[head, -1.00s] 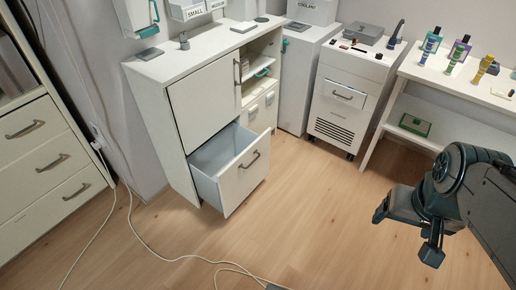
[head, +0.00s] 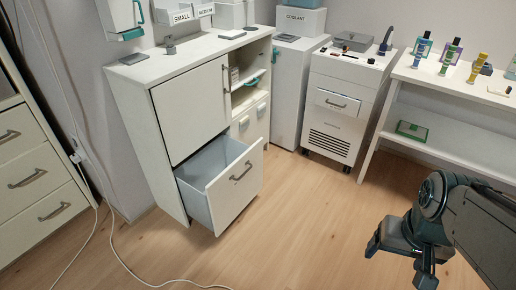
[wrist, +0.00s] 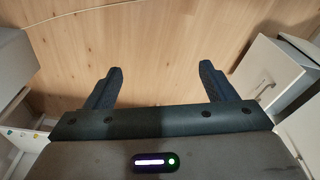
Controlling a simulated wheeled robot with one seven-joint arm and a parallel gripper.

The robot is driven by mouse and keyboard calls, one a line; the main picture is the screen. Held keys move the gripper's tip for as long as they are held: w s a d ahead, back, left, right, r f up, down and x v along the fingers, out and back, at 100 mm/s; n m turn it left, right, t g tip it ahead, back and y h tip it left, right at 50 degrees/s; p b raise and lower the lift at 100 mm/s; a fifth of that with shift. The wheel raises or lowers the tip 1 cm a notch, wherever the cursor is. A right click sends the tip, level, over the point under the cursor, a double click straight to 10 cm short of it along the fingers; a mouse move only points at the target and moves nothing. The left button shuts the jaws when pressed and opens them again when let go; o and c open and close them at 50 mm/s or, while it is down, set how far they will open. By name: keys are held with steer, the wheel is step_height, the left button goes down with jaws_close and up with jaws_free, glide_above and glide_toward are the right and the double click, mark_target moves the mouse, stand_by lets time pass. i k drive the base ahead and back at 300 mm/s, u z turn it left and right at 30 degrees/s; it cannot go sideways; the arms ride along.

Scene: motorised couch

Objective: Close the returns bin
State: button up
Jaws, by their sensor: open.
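The returns bin appears to be the open white pull-out front (head: 236,186) with a grey inside at the bottom of the white cabinet (head: 192,112). It stands well out from the cabinet, has a grey bar handle (head: 241,172), and looks empty where I can see in. My gripper (head: 398,262) is to the right of the bin and nearer to me, over bare floor, apart from it. In the wrist view my gripper (wrist: 157,85) has its two fingers wide apart with only floor between them. A white front with a handle at the right there looks like the bin (wrist: 268,68).
A white wheeled cart (head: 347,105) and a shelved bench (head: 450,90) with bottles stand at the back right. A drawer unit (head: 38,185) is at the left. A white cable (head: 118,250) lies on the floor at the left. The floor between bin and gripper is clear.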

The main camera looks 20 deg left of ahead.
mark_target(215, 185)
steer(key=u, duration=2.15)
steer(key=i, duration=1.05)
steer(key=z, duration=2.55)
